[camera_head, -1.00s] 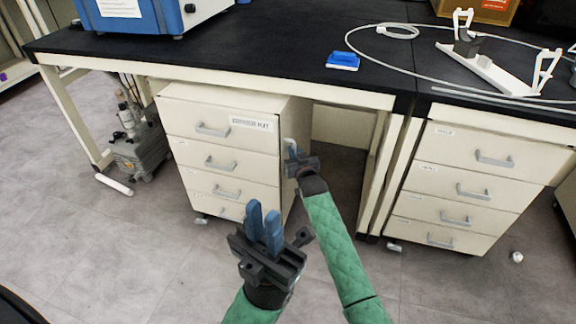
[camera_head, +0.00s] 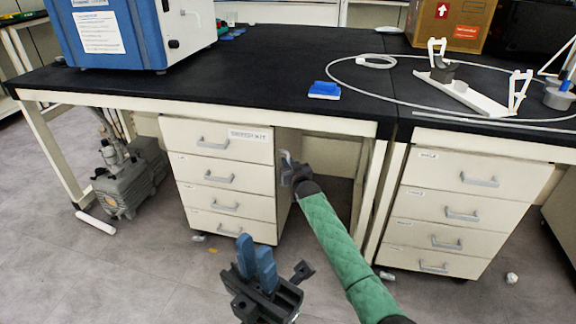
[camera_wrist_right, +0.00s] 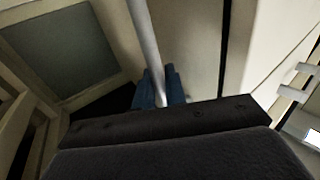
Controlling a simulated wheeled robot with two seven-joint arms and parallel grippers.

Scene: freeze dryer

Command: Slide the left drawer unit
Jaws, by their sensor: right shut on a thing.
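The left drawer unit (camera_head: 222,178), cream with grey handles and a label on its top drawer, stands on small casters under the black bench, its drawers shut. My right gripper (camera_head: 289,165) is at the unit's upper right side. In the right wrist view its blue fingers (camera_wrist_right: 159,90) are shut on a pale round bar (camera_wrist_right: 145,40) beside a cream panel. The bar's far end and its fixing are not clear. My left gripper (camera_head: 257,262) is in front of the unit, low and apart from it, its blue fingers together and empty.
A second drawer unit (camera_head: 458,200) stands to the right, beyond a bench leg (camera_head: 380,195). A pump (camera_head: 128,175) stands on the floor to the left. The bench top (camera_head: 270,70) holds a blue-and-white machine (camera_head: 115,35) and a blue object (camera_head: 324,90).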

